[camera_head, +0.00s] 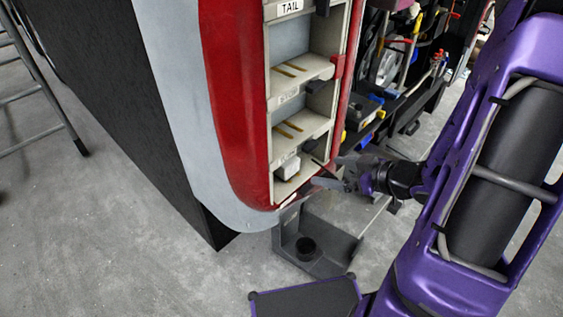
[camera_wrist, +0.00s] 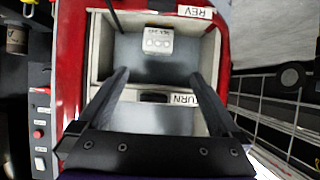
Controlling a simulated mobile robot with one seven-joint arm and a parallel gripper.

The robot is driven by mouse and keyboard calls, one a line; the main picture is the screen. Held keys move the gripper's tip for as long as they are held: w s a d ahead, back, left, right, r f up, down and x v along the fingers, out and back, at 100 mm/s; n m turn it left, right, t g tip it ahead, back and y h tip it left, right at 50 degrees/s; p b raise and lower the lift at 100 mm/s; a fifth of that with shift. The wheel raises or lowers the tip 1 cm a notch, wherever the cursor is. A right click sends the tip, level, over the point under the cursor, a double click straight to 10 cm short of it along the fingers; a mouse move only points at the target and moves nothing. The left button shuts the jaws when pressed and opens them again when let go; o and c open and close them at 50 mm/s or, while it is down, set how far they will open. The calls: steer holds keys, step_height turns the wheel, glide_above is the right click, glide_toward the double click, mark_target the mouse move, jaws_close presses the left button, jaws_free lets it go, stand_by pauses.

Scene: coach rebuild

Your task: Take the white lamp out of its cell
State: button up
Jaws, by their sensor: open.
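The white lamp (camera_head: 288,167), a small block, sits in the lowest visible cell of the pale rack (camera_head: 268,105) in the head view. In the wrist view the white lamp (camera_wrist: 158,40) lies against a wall of its cell, with small round marks on its face. My gripper (camera_head: 328,174) is at the mouth of that cell, to the right of the lamp. In the wrist view my gripper (camera_wrist: 160,76) is open and empty, its two fingers spread to either side of the lamp's line. The fingertips are apart from the lamp.
Cells above hold slotted shelves, and a "TAIL" label (camera_head: 289,8) tops the rack. "REV" (camera_wrist: 195,12) and "TURN" (camera_wrist: 183,98) labels show by the wrist. The red body panel (camera_head: 235,100) borders the rack. A grey bracket (camera_head: 310,245) stands below.

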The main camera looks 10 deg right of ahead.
mark_target(292, 163)
steer(key=b+x, duration=0.2)
steer(key=x, duration=0.9)
steer(key=shift+w, duration=0.1)
steer(key=shift+w+b+x, duration=0.2)
steer(key=shift+b+x, duration=0.4)
steer(key=shift+x, duration=2.3)
steer(key=shift+d+r, duration=0.15)
steer(key=shift+c, duration=0.2)
steer(key=c, duration=1.2)
steer(key=shift+c, duration=0.4)
steer(key=shift+r, duration=0.15)
